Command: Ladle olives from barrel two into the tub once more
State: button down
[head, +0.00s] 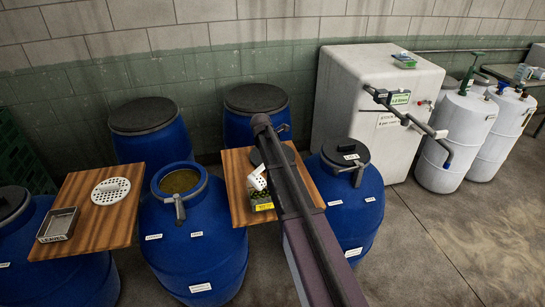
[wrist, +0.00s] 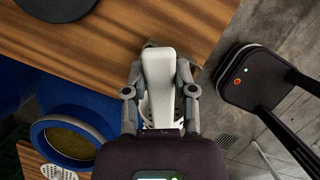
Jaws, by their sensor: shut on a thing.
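My gripper (wrist: 160,92) is shut on the white handle of the ladle (wrist: 158,65) in the wrist view. In the head view my arm hides the gripper, and the ladle's white perforated bowl (head: 258,177) shows tilted just above the tub (head: 263,207). The tub has a yellow label, stands on the right wooden board and has dark green olives in it. I cannot tell whether the bowl holds olives. The open blue barrel (head: 196,232), with olive-brown contents and a grey hook over its rim, stands left of that board. Its labels are too small to read.
The left wooden board (head: 93,222) carries a white perforated disc (head: 111,191) and a metal tray (head: 58,225) marked LEAVES. A lidded blue barrel (head: 352,205) stands right of the tub. A large white tank (head: 345,95) stands behind; the floor at front right is clear.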

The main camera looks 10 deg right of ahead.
jog(key=shift+w+d+f+g+y+b, duration=0.3)
jog(key=shift+d+f+g+y+b, duration=0.2)
jog(key=shift+f+y, duration=0.3)
jog(key=shift+d+f, duration=0.1)
dwell(0.7)
